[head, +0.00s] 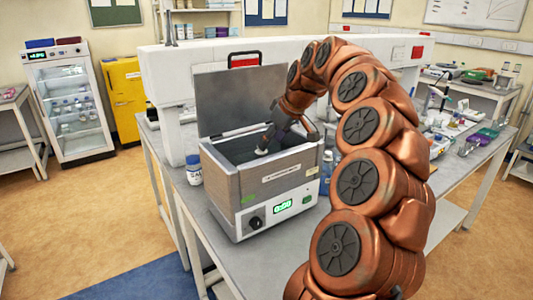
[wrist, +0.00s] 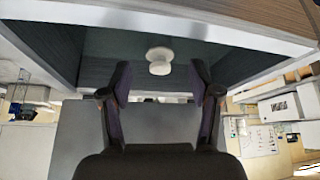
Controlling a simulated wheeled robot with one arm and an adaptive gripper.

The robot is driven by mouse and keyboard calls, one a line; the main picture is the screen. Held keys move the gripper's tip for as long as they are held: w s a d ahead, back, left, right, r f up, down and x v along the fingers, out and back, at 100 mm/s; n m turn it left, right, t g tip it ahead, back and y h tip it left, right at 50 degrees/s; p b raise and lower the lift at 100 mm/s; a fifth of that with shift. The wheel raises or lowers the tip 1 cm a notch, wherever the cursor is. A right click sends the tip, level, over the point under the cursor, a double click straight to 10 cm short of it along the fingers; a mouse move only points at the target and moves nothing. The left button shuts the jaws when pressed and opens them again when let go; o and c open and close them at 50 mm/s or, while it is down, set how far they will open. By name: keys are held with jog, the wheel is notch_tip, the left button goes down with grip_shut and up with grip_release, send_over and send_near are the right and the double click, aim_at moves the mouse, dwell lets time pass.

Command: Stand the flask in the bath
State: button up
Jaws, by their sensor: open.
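The bath (head: 262,185) is a grey metal box on the bench, its lid (head: 242,100) raised open at the back. Its dark inside (wrist: 100,45) fills the upper wrist view. A small pale, round-topped thing, seemingly the flask (wrist: 159,60), is inside the bath; it also shows as a white spot in the head view (head: 262,151). Its lower part is hard to make out. My gripper (wrist: 160,74) is open, with one finger to each side of the flask in the picture and a gap on both sides.
A white bottle with a blue label (head: 194,169) stands left of the bath. A white shelf beam (head: 205,62) runs behind. The bath's front panel reads 0:00 in green. Trays and glassware lie farther right.

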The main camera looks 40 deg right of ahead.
jog(key=shift+v, duration=2.05)
